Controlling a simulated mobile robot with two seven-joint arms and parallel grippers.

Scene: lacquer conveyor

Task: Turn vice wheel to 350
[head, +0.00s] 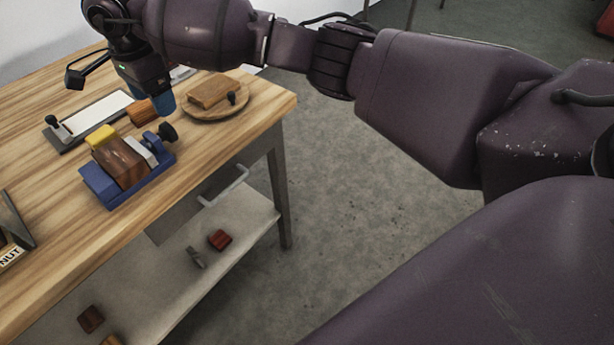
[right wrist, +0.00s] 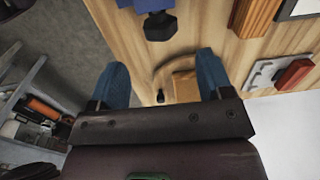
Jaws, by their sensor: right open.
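The blue vice (head: 160,158) sits on the wooden bench, with a brown wood block (head: 120,160) and a yellow piece (head: 101,136) in it. Its black wheel (head: 167,132) is at the right end; the wheel also shows at the top of the right wrist view (right wrist: 160,27). My right gripper (head: 165,103) is open above the bench, behind the wheel and apart from it. In the right wrist view its blue fingers (right wrist: 162,78) are spread with nothing gripped. Any marks on the wheel are too small to read. My left gripper is out of view.
A round wooden board (head: 217,113) with a block and a black knob (head: 231,98) stands right of my gripper. An orange-brown block (head: 142,112) and a clamp board (head: 75,137) with a white sheet lie behind the vice. The bench's front edge is close to the vice.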

